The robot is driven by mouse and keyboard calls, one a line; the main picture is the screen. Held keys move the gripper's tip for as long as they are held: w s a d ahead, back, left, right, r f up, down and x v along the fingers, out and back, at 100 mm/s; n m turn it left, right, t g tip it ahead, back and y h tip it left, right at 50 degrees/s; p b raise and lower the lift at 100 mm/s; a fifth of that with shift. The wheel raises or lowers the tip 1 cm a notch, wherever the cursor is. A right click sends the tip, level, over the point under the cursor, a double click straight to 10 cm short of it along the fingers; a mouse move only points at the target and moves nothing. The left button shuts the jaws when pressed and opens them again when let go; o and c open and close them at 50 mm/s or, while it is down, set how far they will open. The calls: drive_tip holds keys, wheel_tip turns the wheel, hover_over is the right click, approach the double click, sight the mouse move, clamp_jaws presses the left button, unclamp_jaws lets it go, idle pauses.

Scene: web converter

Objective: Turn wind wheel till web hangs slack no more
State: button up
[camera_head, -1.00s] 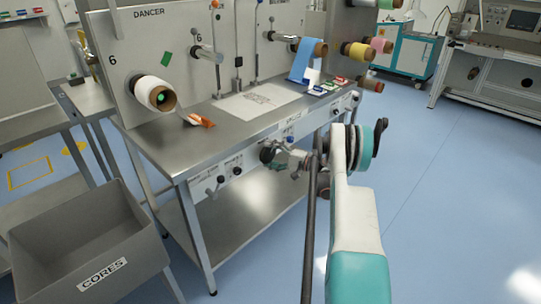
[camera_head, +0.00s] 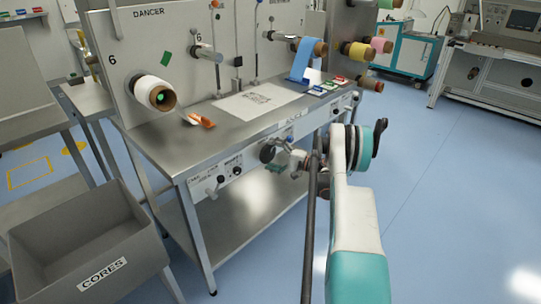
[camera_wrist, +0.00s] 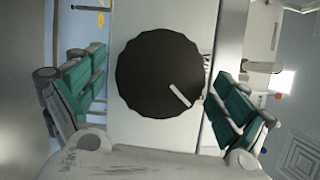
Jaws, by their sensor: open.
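A round black knob (camera_wrist: 160,87) with a white pointer line sits on a pale panel in the wrist view. The line points to the lower right. The knob also shows on the bench's front panel in the head view (camera_head: 267,152). My gripper (camera_wrist: 154,88) is open, with one teal-padded finger on each side of the knob and visible gaps to it. In the head view my gripper (camera_head: 281,157) is at the front panel, partly hidden by my arm. A blue web (camera_head: 301,60) hangs from a roll toward the bench top. I cannot tell how slack it is.
Smaller knobs (camera_head: 222,180) sit left on the front panel. A grey CORES bin (camera_head: 85,245) stands at lower left. Blue floor is clear at right.

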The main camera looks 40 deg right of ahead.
drive_tip(key=v, duration=1.2)
drive_tip(key=shift+f, duration=0.1)
idle(0.6)
